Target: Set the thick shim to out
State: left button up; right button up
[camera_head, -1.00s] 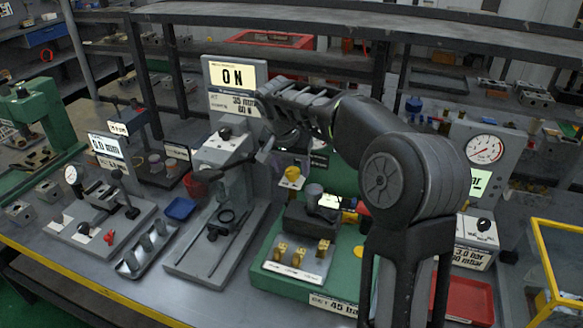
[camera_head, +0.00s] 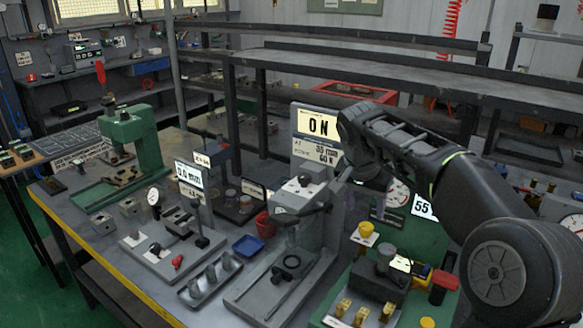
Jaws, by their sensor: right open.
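I cannot single out the thick shim at this size. The grey press stand (camera_head: 300,190) is near the middle, with a "0 N" display (camera_head: 318,126) at its back. My right arm comes in from the right, and its gripper (camera_head: 342,175) is in front of the display's right side, by the stand's upper part. It is open, with its fingers dark and partly hidden, and I see nothing held. A measuring stand (camera_head: 150,255) with a "0.0 mm" display (camera_head: 188,175) is to the left. My left gripper is not in view.
A dark tray with several small grey pieces (camera_head: 211,275), a blue tray (camera_head: 248,245) and a red cup (camera_head: 265,224) lie between the stands. A green press (camera_head: 130,130) is at the far left. A green fixture (camera_head: 330,308) with brass pieces is at the front right. Shelves stand behind.

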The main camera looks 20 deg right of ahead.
aim_at(386, 315)
jog(key=k+j, duration=0.8)
jog(key=j, duration=0.1)
